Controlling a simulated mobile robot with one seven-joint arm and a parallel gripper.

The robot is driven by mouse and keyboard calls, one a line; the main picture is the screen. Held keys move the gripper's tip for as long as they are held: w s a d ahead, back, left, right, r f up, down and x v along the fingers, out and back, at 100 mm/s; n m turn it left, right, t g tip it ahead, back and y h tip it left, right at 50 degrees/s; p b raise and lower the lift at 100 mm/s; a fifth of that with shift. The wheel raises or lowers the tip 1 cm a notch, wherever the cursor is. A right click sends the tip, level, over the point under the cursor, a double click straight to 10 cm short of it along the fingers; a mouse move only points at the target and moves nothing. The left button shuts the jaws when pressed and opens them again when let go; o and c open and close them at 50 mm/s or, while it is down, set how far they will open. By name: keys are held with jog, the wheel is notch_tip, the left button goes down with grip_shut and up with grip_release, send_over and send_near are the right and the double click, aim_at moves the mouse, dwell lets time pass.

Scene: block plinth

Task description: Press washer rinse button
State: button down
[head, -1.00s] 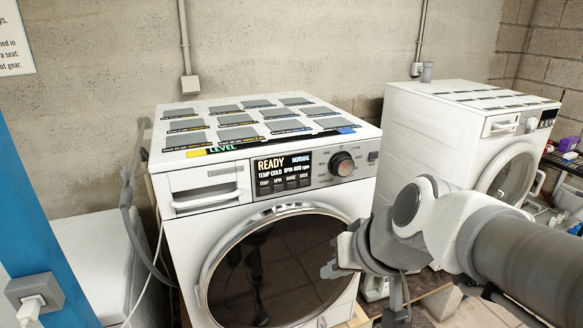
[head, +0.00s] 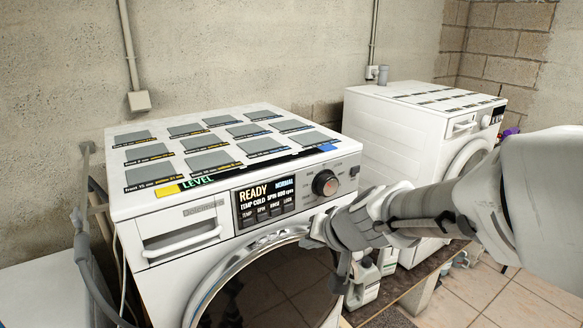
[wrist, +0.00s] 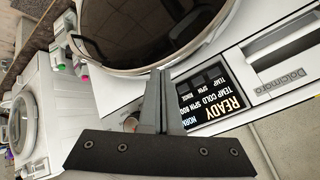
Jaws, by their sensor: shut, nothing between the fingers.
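The near white washer (head: 185,210) has a black display panel (head: 265,203) reading READY, with a row of small labelled buttons along its bottom. The rinse button (head: 275,210) is third from the left in that row. In the wrist view the display (wrist: 212,98) appears turned over, and the rinse button (wrist: 184,89) lies just right of my fingers. The lock button there is hidden by a finger. My gripper (head: 308,238) is shut and empty, to the lower right of the display in the head view, in front of the door's upper rim. I see no contact with the button.
A round knob (head: 325,183) sits right of the display. The dark round door (head: 265,290) with a shiny rim is below. A second white machine (head: 395,135) stands behind at right, with bottles (head: 362,285) between. A grey hose (head: 85,245) hangs at left.

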jog(key=shift+w+d+f+m, duration=0.1)
jog(key=shift+w+f+m, duration=0.2)
jog(key=shift+w, duration=0.25)
jog(key=shift+r, duration=0.1)
jog(key=p, duration=0.2)
send_near(277, 218)
jog(key=shift+w+a+f, duration=0.15)
jog(key=shift+w+f, duration=0.1)
jog(key=shift+f, duration=0.4)
jog(key=shift+w+a+f, duration=0.2)
jog(key=shift+w+f, duration=0.05)
jog(key=shift+f, duration=0.4)
jog(key=shift+w+a+f, duration=0.15)
jog(key=shift+w+f, duration=0.1)
jog(key=shift+f, duration=0.4)
jog(key=shift+w, duration=0.1)
dwell(0.3)
jog(key=shift+w+a, duration=0.2)
jog(key=shift+w, duration=0.05)
jog(key=shift+w+a, duration=0.2)
jog(key=shift+w, duration=0.1)
dwell(0.6)
jog(key=shift+s+d, duration=0.1)
jog(key=shift+s, duration=0.05)
jog(key=shift+s+d, duration=0.35)
jog(key=shift+s, duration=0.15)
jog(key=shift+b, duration=0.3)
